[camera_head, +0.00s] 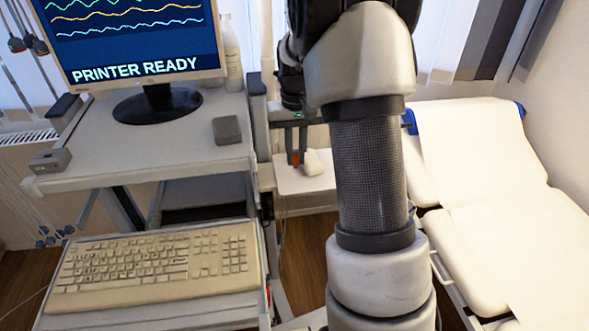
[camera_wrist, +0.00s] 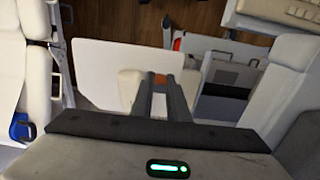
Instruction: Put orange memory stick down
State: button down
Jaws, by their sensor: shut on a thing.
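The orange memory stick (camera_head: 296,159) shows as a small orange patch between the fingertips of my gripper (camera_head: 297,154) in the head view. In the wrist view, my gripper (camera_wrist: 161,80) points away from the camera with its fingers close together, and a bit of the orange stick (camera_wrist: 160,78) shows between the tips. My gripper is shut on the stick. The fingers hide most of it. A small white surface (camera_head: 295,184) lies under the gripper; it also shows in the wrist view (camera_wrist: 100,62). I cannot tell whether the stick touches it.
A rounded whitish object (camera_head: 314,163) is close beside the fingers on the right. A cart with a monitor (camera_head: 140,40), a small grey block (camera_head: 227,130) and a keyboard (camera_head: 160,258) stands at left. A padded couch (camera_head: 480,150) is at right.

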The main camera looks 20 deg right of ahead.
aim_at(296, 164)
notch_tip(296, 164, down, 5)
jog(key=shift+r, duration=0.2)
jog(key=shift+f, duration=0.1)
jog(key=shift+f+b, duration=0.4)
jog(key=shift+f, duration=0.2)
jog(key=c, duration=2)
grip_release()
jog(key=shift+r, duration=0.1)
